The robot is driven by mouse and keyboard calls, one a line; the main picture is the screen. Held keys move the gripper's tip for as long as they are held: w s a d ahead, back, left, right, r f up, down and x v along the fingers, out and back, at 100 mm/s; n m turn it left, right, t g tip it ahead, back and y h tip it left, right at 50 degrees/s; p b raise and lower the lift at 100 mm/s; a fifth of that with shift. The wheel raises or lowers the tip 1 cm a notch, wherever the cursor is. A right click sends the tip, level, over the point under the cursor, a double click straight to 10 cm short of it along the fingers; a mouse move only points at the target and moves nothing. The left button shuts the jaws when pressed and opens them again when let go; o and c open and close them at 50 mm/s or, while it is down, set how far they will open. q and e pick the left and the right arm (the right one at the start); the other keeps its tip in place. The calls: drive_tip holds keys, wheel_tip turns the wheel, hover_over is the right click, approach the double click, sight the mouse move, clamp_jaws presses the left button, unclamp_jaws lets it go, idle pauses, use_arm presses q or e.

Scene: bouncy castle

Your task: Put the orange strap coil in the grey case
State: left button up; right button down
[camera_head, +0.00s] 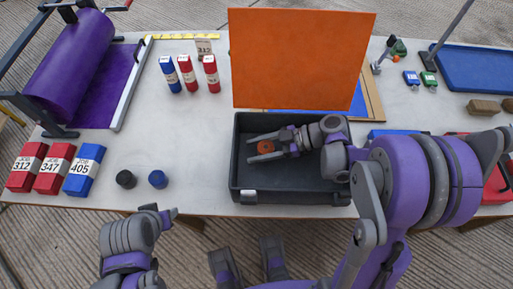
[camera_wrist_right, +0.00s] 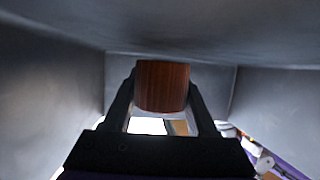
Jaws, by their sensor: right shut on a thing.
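My left gripper (camera_head: 163,212) is at the table's front edge, seen edge-on, away from the case.
An orange upright panel (camera_head: 300,55) stands right behind the case. Dark and blue round pieces (camera_head: 126,179) and labelled red and blue blocks (camera_head: 84,170) lie to the left. Blue and red items are close on the case's right.

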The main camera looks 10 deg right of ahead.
sight(264, 147)
drive_tip(key=shift+s+a+f, duration=0.1)
drive_tip(key=shift+s+f, duration=0.1)
drive_tip(key=shift+f, duration=0.05)
drive_tip(key=shift+c, duration=1)
unclamp_jaws()
drive_tip(key=shift+f, duration=0.1)
drive_tip(key=shift+r, duration=0.35)
drive_tip(key=shift+w+r+p, duration=0.15)
drive_tip(key=shift+r+p, duration=0.3)
drive_tip(key=shift+p, duration=0.15)
drive_tip(key=v, duration=0.7)
drive_tip(key=shift+d, duration=0.3)
